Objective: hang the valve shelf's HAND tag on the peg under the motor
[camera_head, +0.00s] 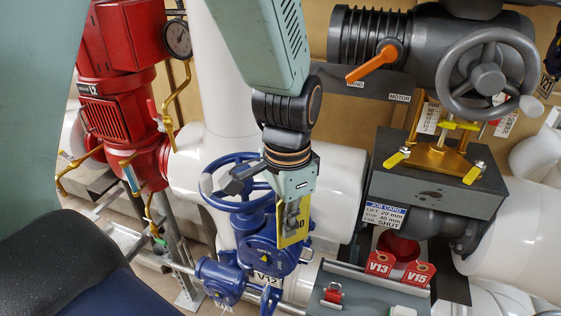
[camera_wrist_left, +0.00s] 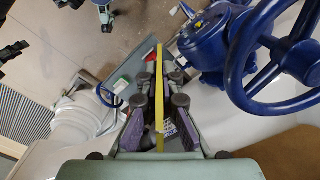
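My left gripper (camera_head: 292,212) comes down from the top middle and is shut on a yellow tag (camera_head: 288,238), held upright in front of the blue valve. Its dark lettering is partly covered, so I cannot read the whole word. In the left wrist view the tag (camera_wrist_left: 159,85) stands edge-on between the fingers (camera_wrist_left: 159,100). The grey motor (camera_head: 440,45) with its handwheel is at the upper right. A label reading MOTOR (camera_head: 399,97) is on the dark plate below it. I cannot make out a peg there. The grey valve shelf (camera_head: 340,309) is at the bottom. My right gripper is not in view.
A blue valve with handwheel (camera_head: 237,205) stands behind my left gripper. Red tags V13 (camera_head: 379,263) and V15 (camera_head: 418,273) are at the shelf. An orange lever (camera_head: 372,63) juts out left of the motor. A yellow bracket (camera_head: 440,155) sits below the motor's handwheel.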

